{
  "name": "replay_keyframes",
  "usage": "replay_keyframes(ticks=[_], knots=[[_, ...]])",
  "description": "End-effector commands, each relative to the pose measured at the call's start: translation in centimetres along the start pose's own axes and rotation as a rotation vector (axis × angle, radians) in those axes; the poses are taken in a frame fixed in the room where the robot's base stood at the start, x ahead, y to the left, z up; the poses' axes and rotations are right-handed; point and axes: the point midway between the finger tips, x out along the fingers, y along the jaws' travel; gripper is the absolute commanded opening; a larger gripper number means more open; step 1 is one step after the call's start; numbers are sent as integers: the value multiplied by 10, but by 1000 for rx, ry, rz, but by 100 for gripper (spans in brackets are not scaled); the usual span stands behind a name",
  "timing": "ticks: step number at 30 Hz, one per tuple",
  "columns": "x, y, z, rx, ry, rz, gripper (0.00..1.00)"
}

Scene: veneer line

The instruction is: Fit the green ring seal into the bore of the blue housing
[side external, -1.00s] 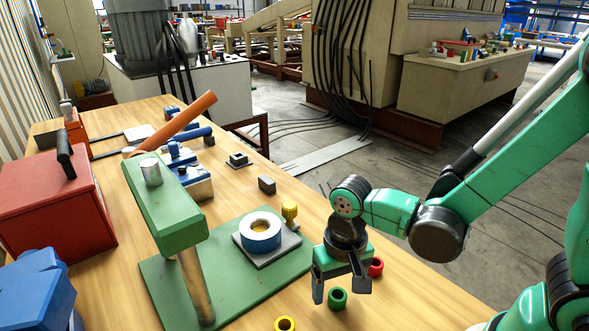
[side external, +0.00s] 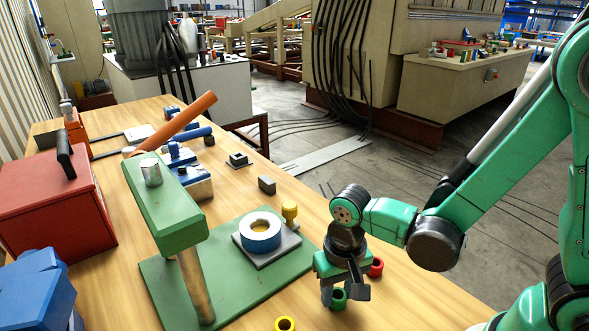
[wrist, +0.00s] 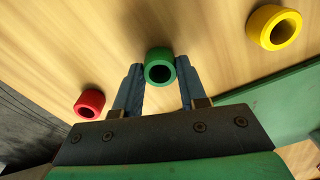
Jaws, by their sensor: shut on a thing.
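The green ring seal (side external: 338,299) stands on the wooden table with its hole facing up. It also shows in the wrist view (wrist: 159,66), between the two fingers. My gripper (side external: 346,296) is low over the table and shut on the green ring, one finger on each side; it also shows in the wrist view (wrist: 158,82). The blue housing (side external: 260,238) sits on a grey square plate (side external: 284,254), to the left of my gripper in the side view. Its bore faces up, with a pale rim and a yellowish inside.
A red ring (side external: 375,267) and a yellow ring (side external: 285,325) lie on the table on either side of the green one. A yellow knob (side external: 290,212) rises beside the housing.

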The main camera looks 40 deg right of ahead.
Motion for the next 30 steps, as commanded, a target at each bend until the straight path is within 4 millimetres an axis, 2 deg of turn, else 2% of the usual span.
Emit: replay_keyframes(ticks=[8,14,30], knots=[[-6,0,0,0,0,0,0],[-25,0,0,0,0,0,0],[-138,0,0,0,0,0,0]])
